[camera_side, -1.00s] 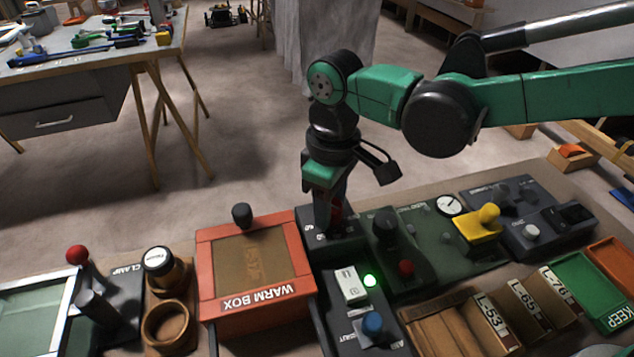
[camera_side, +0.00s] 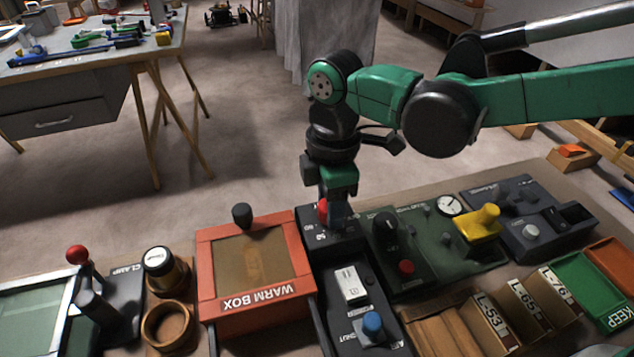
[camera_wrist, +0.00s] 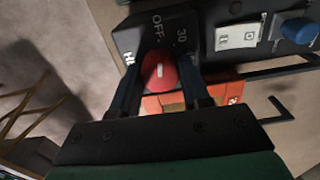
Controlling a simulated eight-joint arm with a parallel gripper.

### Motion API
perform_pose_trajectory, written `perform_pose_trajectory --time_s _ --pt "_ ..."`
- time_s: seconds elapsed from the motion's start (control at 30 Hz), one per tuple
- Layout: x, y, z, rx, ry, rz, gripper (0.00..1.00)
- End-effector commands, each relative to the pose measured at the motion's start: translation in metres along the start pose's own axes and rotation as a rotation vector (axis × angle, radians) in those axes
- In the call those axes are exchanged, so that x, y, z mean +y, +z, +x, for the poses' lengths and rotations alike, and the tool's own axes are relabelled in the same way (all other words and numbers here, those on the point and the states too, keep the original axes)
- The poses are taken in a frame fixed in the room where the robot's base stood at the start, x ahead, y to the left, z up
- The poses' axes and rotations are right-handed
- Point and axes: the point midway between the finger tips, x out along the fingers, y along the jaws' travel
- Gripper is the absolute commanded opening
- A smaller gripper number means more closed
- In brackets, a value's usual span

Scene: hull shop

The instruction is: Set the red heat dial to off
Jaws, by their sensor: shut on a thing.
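The red heat dial (camera_side: 322,209) is on the dark panel behind the white switch, next to the warm box. In the wrist view the dial (camera_wrist: 159,74) sits between the two fingers of my gripper (camera_wrist: 160,88), which is shut on it. Its short white mark points up the picture toward the word OFF (camera_wrist: 158,26); the number 30 (camera_wrist: 181,36) is to the right. In the side view my gripper (camera_side: 336,212) points down at the panel and partly covers the dial and its markings.
The orange warm box (camera_side: 255,268) is just left, with a black knob (camera_side: 242,215) standing up. A white rocker switch (camera_side: 351,284) and blue button (camera_side: 373,325) are in front. A black knob (camera_side: 386,226) and yellow handle (camera_side: 484,220) stand to the right.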

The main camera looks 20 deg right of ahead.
Motion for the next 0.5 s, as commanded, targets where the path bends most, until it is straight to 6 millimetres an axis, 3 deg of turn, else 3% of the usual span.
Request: perform_pose_trajectory --time_s 0.5 --pt "0.0001 -0.0001 -0.0005 0.000 0.000 -0.051 0.00"
